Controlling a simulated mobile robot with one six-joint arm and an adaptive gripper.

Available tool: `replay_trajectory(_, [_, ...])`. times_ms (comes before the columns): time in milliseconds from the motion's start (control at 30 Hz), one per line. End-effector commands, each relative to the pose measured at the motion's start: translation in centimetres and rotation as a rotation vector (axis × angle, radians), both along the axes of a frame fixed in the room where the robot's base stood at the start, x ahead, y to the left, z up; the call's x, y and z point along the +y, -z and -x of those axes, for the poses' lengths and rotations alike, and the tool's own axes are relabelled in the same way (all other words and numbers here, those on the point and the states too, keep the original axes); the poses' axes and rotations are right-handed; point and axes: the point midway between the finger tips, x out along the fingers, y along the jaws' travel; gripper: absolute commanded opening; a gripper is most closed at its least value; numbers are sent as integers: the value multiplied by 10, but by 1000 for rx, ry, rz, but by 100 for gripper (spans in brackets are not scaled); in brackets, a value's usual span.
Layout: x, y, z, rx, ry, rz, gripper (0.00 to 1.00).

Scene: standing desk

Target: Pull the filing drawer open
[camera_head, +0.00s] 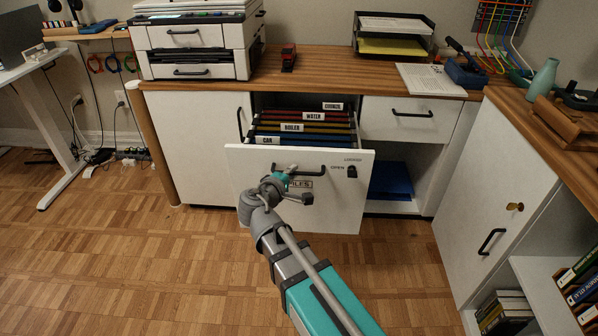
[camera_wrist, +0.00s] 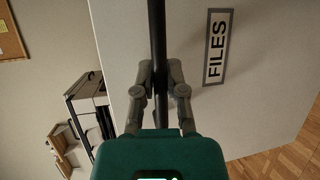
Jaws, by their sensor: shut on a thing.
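The filing drawer (camera_head: 338,208) is pulled out from the white cabinet, with a white front. Coloured hanging folders (camera_head: 300,128) with labels such as BOILER and WATER show inside it. Its black bar handle (camera_head: 313,167) runs along the upper part of the front, and it also shows in the wrist view (camera_wrist: 157,40). My gripper (camera_wrist: 159,75) is shut on this handle, one finger on each side of it. In the head view my gripper (camera_head: 283,178) reaches the handle's left part and partly covers the FILES label (camera_head: 303,184), which is clear in the wrist view (camera_wrist: 216,47).
A small closed drawer (camera_head: 408,120) and an open shelf with a blue binder (camera_head: 390,180) lie to the right. A white cabinet door (camera_head: 490,215) stands further right. A printer (camera_head: 195,45) sits on the wooden top. The parquet floor (camera_head: 130,260) is clear at left.

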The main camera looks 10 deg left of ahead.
Motion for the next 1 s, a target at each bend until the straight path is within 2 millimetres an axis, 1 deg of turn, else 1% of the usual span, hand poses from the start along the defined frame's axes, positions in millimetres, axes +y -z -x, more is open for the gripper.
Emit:
replay_trajectory(33, [4,-1,-2,-2,-13,-2,0])
replay_trajectory(433, [-7,-1,-7,-2,4,-2,0])
replay_trajectory(467, [-8,0,-8,-2,5,-2,21])
replay_trajectory(600, [-11,0,-8,-2,12,-1,47])
replay_trajectory(633, [-11,0,-8,-2,13,-1,51])
replay_trajectory(1000, [-14,0,-8,-2,17,0,51])
